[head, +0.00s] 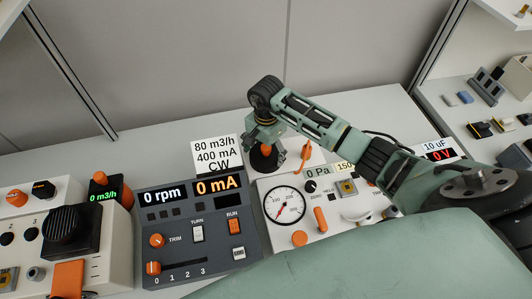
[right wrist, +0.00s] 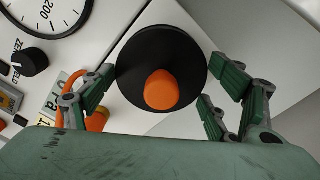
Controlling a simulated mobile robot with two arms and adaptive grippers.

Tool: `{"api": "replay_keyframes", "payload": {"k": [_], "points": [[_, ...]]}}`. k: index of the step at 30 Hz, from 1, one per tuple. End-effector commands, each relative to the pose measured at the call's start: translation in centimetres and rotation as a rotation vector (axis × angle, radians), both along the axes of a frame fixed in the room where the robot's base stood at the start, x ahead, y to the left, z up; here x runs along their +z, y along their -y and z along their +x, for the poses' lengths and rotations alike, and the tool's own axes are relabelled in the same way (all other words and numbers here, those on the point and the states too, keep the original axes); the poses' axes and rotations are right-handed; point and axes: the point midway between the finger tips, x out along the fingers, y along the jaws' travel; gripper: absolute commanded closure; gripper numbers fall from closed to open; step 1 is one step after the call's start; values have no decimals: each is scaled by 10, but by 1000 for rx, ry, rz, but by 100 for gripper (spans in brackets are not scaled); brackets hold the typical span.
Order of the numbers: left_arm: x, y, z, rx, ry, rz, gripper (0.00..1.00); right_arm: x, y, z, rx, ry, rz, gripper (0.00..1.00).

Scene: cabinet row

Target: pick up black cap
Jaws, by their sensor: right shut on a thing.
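The black cap (right wrist: 150,52) is a round black disc with an orange knob in its middle. In the right wrist view it lies between the two green finger pads of my right gripper (right wrist: 168,82), which is shut on its sides. In the head view the cap (head: 262,162) is below my right gripper (head: 266,148), at the back left corner of the white gauge panel. I cannot tell whether it touches the surface. My left gripper is not in view.
The white gauge panel (head: 262,205) has a dial and an orange looped part (head: 306,150) close right of the gripper. A dark control box (head: 190,270) with displays stands left, and a label card (head: 217,153) stands behind it. A grey wall (head: 200,60) is behind the bench.

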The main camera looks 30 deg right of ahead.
Motion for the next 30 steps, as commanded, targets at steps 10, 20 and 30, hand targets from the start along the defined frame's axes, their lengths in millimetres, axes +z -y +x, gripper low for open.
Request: {"api": "replay_keyframes", "payload": {"k": [10,20,30], "points": [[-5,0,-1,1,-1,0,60,10,1,2,-1,4,0,48],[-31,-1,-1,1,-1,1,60,57,34,-14,-3,3,-6,48],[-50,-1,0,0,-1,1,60,93,84,-39,-2,2,-3,48]]}}
